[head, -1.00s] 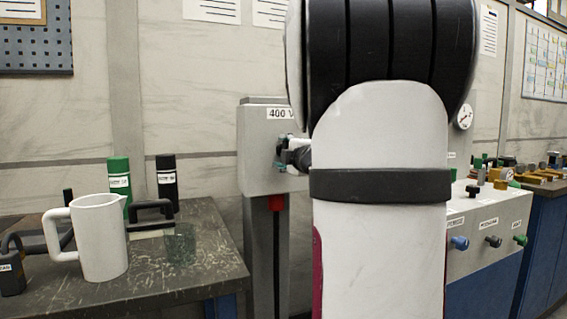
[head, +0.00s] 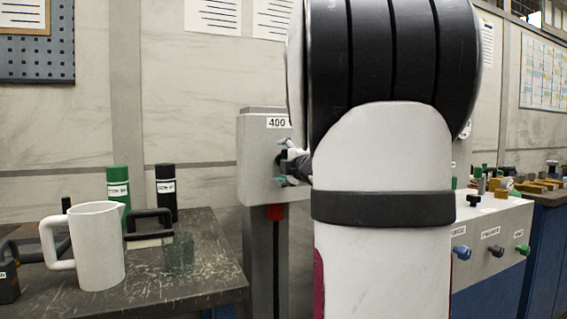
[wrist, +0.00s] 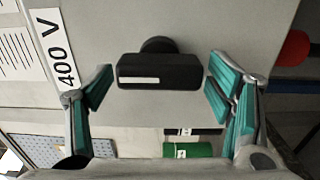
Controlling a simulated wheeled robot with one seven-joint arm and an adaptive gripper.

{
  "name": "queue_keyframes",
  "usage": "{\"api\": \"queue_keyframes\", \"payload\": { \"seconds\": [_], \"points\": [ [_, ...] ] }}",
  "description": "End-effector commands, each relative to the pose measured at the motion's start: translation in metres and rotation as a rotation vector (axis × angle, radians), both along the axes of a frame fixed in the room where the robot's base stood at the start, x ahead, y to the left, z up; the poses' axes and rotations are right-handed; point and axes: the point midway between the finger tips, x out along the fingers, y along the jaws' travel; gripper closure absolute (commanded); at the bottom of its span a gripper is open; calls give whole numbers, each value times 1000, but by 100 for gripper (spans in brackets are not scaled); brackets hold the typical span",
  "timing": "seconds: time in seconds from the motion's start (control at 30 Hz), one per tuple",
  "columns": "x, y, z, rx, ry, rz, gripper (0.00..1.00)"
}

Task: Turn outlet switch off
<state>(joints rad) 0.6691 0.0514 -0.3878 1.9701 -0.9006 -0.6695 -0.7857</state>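The outlet box (head: 262,150) is a light grey box labelled 400 V on a post, in the middle of the head view, partly hidden by my arm. In the wrist view its grey face (wrist: 205,25) carries a black rotary switch (wrist: 157,70) with a white stripe on its bar-shaped handle. My gripper (wrist: 158,84) is open, with one teal-padded finger on either side of the handle and a visible gap at each side. In the head view my gripper (head: 290,165) is at the box's front, mostly hidden behind my arm; the switch is hidden there.
A red part (head: 275,212) is under the box. A workbench (head: 215,245) at the left holds a white jug (head: 97,247), a glass (head: 180,253) and green (head: 118,188) and black (head: 166,190) cylinders. A panel with coloured knobs (head: 492,233) stands at the right.

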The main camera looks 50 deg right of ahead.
Motion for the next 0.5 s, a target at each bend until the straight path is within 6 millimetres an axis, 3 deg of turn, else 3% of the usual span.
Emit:
{"api": "queue_keyframes", "payload": {
  "seconds": [0.27, 0.5],
  "points": [
    [-5, 2, 1, 0, -1, -2, 26],
    [-39, 23, 1, 0, -2, -2, 26]
  ]
}}
